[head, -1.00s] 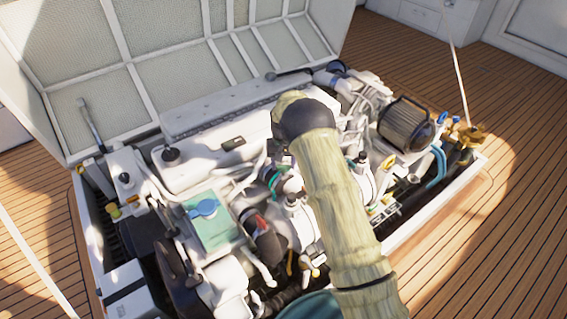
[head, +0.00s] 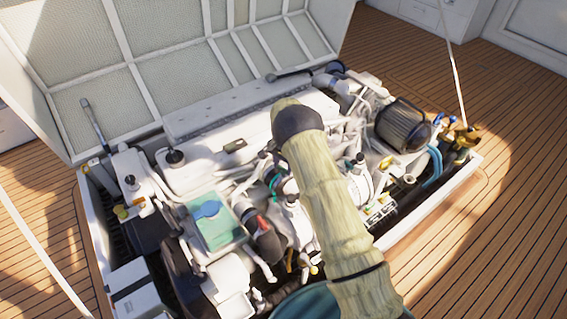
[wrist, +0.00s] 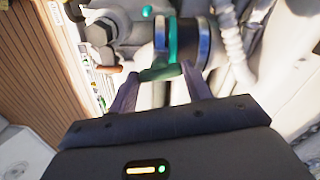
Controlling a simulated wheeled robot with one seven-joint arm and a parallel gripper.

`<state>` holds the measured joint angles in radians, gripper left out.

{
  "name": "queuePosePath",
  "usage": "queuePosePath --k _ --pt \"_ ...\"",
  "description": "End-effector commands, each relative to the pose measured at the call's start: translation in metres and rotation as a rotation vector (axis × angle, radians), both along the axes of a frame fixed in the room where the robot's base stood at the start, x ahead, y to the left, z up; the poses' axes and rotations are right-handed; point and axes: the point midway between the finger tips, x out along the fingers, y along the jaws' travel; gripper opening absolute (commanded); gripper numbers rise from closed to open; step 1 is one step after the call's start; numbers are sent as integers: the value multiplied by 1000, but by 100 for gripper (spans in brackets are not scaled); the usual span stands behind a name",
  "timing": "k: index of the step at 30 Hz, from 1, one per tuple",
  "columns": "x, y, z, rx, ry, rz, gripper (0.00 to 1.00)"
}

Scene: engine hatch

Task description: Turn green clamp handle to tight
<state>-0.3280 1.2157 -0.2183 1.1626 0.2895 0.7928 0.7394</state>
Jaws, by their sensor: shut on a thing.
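The green clamp handle (wrist: 160,73) shows in the wrist view as a short green bar just beyond my gripper. It joins a green clamp band (wrist: 172,40) around a dark hose, beside a bright metal ring. My gripper (wrist: 160,88) is shut on the handle, with one finger on each side of it. How far the clamp is turned cannot be told. In the head view my pale arm covers the gripper and the handle.
A white engine (head: 215,150) fills the open hatch, with pipes and hoses close around the clamp. A ribbed pale hose (wrist: 232,45) runs right of the clamp. A red-brown handle (wrist: 103,69) lies to its left. The raised hatch lid (head: 110,60) stands behind; teak deck (head: 490,230) is clear at right.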

Motion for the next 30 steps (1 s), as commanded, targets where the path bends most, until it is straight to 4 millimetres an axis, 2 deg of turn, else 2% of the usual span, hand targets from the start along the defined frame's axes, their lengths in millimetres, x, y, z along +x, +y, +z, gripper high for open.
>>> queuePosePath --k 12,29,30 --pt "0 -1 0 -2 -1 -257 26" --pt "0 -1 0 -1 -1 -303 26" --pt "0 -1 0 -1 -1 -303 53"
